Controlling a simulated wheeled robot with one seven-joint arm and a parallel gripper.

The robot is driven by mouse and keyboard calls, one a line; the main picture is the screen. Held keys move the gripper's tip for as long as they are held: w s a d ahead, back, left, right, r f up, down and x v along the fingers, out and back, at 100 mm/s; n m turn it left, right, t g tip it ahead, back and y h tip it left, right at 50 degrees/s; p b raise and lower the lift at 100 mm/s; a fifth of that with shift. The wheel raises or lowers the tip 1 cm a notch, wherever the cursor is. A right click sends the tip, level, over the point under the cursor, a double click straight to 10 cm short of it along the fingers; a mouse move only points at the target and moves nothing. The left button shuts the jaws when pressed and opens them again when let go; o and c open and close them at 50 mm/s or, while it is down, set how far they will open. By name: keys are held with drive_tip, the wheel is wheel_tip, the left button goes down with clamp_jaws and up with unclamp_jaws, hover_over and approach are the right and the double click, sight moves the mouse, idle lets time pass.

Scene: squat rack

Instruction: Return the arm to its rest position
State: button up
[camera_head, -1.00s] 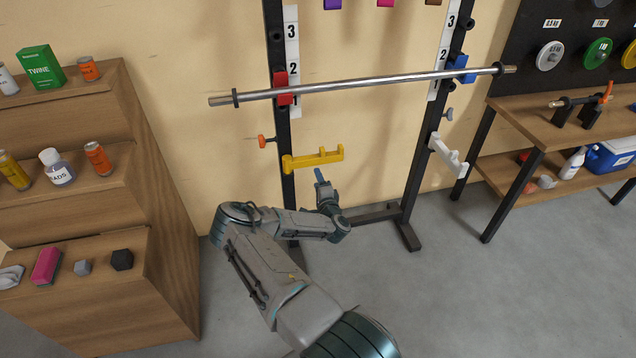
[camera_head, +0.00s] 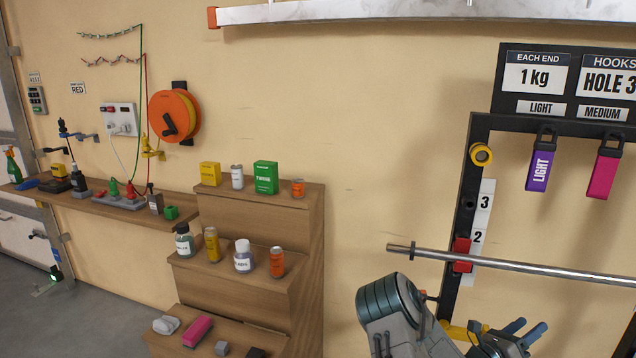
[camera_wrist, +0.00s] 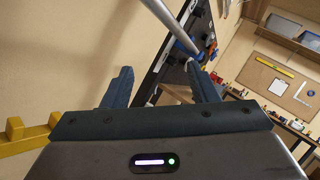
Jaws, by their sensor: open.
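My gripper (camera_head: 524,330) is at the lower right of the head view, in front of the squat rack and below the bar. Its two blue fingers are apart and nothing is between them. In the wrist view my gripper (camera_wrist: 160,88) also shows open and empty, with the barbell (camera_wrist: 163,20) beyond the fingers. My arm is bent at the bottom of the head view, and its lower part is out of the picture. The squat rack (camera_head: 470,185) stands at the right with the barbell (camera_head: 540,268) across it.
A red hook (camera_head: 461,254) is on the rack upright by the bar. A yellow arm (camera_wrist: 30,138) of the rack is close at the left of the wrist view. A stepped wooden shelf (camera_head: 310,230) with cans and bottles stands to the left. A purple strap (camera_head: 538,170) hangs above.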

drive_tip(key=s+a+r+m+g+y+p, duration=0.1)
drive_tip(key=s+a+r+m+g+y, duration=0.45)
drive_tip(key=m, duration=0.45)
drive_tip(key=s+a+r+m+g+y+p, duration=0.1)
drive_tip(key=s+a+r+m+g+y, duration=0.25)
drive_tip(key=s+m+g, duration=0.4)
drive_tip(key=s+a+r+m+t+y+p, duration=0.1)
drive_tip(key=s+a+r+m+t+y, duration=0.2)
drive_tip(key=a, duration=0.7)
drive_tip(key=s+a+r+m+t+y+p, duration=0.1)
drive_tip(key=s+a+r+m+t+y, duration=0.2)
drive_tip(key=a, duration=0.6)
drive_tip(key=s+a+r+m+t+y, duration=0.2)
drive_tip(key=s+a+m+y, duration=0.3)
drive_tip(key=a, duration=0.5)
drive_tip(key=shift+s+a+r+t+y+p, duration=0.15)
drive_tip(key=shift+a+r+t+y+p, duration=0.15)
drive_tip(key=shift+a+r+t+p, duration=0.1)
drive_tip(key=shift+m, duration=0.25)
drive_tip(key=c, duration=0.4)
drive_tip(key=shift+d, duration=0.2)
